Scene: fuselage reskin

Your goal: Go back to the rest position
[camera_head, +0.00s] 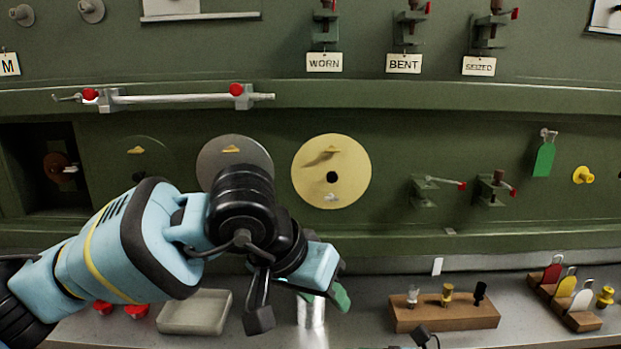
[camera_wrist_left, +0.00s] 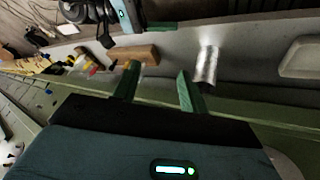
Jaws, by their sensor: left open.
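My left gripper (camera_head: 322,292) reaches in from the left in the head view, low in front of the panel and over the bench. In the left wrist view its two green fingers (camera_wrist_left: 158,85) stand apart with nothing between them. A silver cylinder (camera_head: 311,314) stands on the bench just below the gripper; it also shows beyond the fingers in the left wrist view (camera_wrist_left: 207,66). A small dark part (camera_head: 424,337) at the bottom edge seems to belong to my right arm. My right gripper's jaws cannot be made out.
A shallow tray (camera_head: 194,313) lies left of the cylinder. A wooden block (camera_head: 445,312) with several fittings stands to its right, and a tag rack (camera_head: 566,299) farther right. Above, the green panel carries a yellow disc (camera_head: 331,172), a grey disc (camera_head: 222,158), clamps and a rod (camera_head: 175,98).

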